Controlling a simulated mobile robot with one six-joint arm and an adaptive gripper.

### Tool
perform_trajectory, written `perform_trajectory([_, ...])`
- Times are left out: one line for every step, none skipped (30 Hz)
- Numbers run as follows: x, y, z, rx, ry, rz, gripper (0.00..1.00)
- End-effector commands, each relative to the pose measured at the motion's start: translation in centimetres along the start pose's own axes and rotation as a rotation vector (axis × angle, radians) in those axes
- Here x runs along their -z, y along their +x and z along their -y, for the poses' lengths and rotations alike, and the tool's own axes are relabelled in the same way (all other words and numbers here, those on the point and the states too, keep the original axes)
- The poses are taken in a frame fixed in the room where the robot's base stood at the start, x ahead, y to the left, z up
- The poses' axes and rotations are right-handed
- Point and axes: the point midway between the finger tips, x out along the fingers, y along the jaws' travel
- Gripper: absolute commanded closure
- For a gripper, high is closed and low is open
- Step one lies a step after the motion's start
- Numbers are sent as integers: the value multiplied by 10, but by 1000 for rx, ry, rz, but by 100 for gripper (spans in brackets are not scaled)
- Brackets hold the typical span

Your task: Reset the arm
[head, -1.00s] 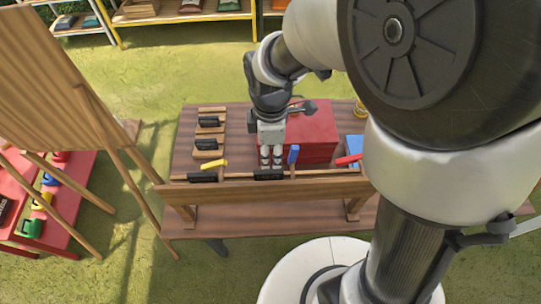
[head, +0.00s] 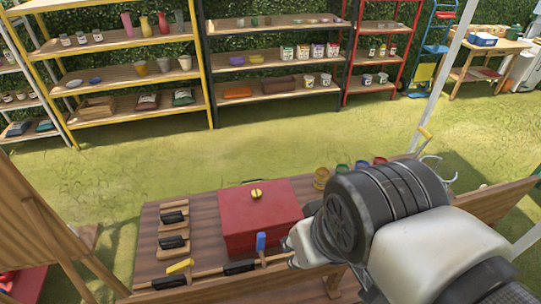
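My arm (head: 400,225) fills the lower right of the head view, folded close to the camera, and covers the right part of the wooden workbench (head: 205,218). I cannot make out my gripper's fingers; they are hidden behind the arm or out of the picture.
A red toolbox (head: 262,222) stands on the bench beside the arm. Tools with yellow (head: 180,265) and blue (head: 261,242) parts stand along the front rack. A wooden easel (head: 40,230) is at left. Stocked shelves (head: 130,105) line the back, with open grass (head: 240,150) before them.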

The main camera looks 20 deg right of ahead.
Motion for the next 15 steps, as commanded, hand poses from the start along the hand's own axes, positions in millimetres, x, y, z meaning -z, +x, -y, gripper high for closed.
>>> perform_trajectory([-3,-2,-1,-3,30,-10,67])
perform_trajectory([-4,-3,-2,-4,43,-13,67])
perform_trajectory([-5,-3,-2,-5,54,-15,67])
perform_trajectory([-5,-3,-2,-5,58,-15,67])
perform_trajectory([-5,-3,-2,-5,60,-15,67])
perform_trajectory([-5,-3,-2,-5,60,-15,67])
perform_trajectory([-5,-3,-2,-5,59,-14,67])
perform_trajectory([-5,-3,-2,-5,59,-14,67])
perform_trajectory([-5,-3,-2,-5,58,-14,67])
perform_trajectory([-5,-3,-2,-5,58,-14,67])
perform_trajectory([-5,-3,-2,-5,57,-14,67])
perform_trajectory([-5,-2,-2,-5,57,-14,67])
perform_trajectory([-6,0,-2,-5,56,-14,67])
perform_trajectory([-7,3,-2,-5,56,-14,67])
perform_trajectory([-9,8,-2,-5,56,-14,67])
